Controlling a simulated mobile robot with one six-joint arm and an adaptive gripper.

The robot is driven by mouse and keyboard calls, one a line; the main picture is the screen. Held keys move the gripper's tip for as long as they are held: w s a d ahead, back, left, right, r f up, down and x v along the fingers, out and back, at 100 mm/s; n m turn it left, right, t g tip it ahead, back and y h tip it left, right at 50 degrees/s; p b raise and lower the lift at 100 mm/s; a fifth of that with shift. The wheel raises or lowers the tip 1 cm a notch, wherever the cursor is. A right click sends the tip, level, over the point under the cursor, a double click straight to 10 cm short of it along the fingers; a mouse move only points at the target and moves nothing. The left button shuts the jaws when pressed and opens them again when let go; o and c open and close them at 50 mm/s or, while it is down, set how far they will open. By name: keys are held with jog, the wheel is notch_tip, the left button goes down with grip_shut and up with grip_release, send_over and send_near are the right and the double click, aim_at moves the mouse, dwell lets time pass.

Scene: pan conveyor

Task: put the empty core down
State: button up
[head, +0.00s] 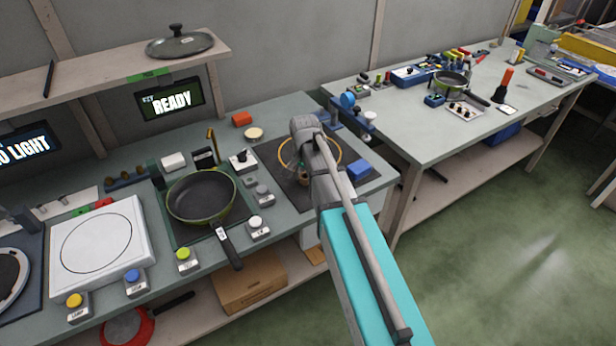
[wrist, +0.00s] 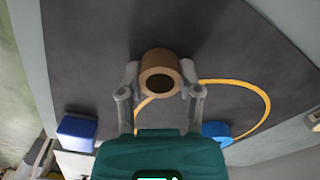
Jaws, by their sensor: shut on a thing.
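The empty core is a short brown cardboard tube (wrist: 161,58) with its open end facing the wrist camera. My gripper (wrist: 159,70) is shut on it, one grey finger on each side. Behind it is a dark mat (wrist: 90,60) with a yellow ring (wrist: 268,105) marked on it. In the wrist view the core overlaps the left part of the ring. I cannot tell whether it touches the mat. In the head view my arm covers part of the mat (head: 272,150) and the ring (head: 338,150), and the gripper is mostly hidden.
A blue block (head: 359,170) sits at the mat's right edge; it also shows in the wrist view (wrist: 76,132). A blue round thing (wrist: 217,133) is by the ring. Left of the mat are a button box (head: 243,160) and a pan (head: 202,197). A second table (head: 420,130) stands right.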

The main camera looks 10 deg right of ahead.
jog(key=shift+f, duration=0.15)
jog(key=o, duration=0.9)
jog(key=shift+r, duration=0.25)
notch_tip(320, 180, up, 12)
jog(key=p, duration=1.2)
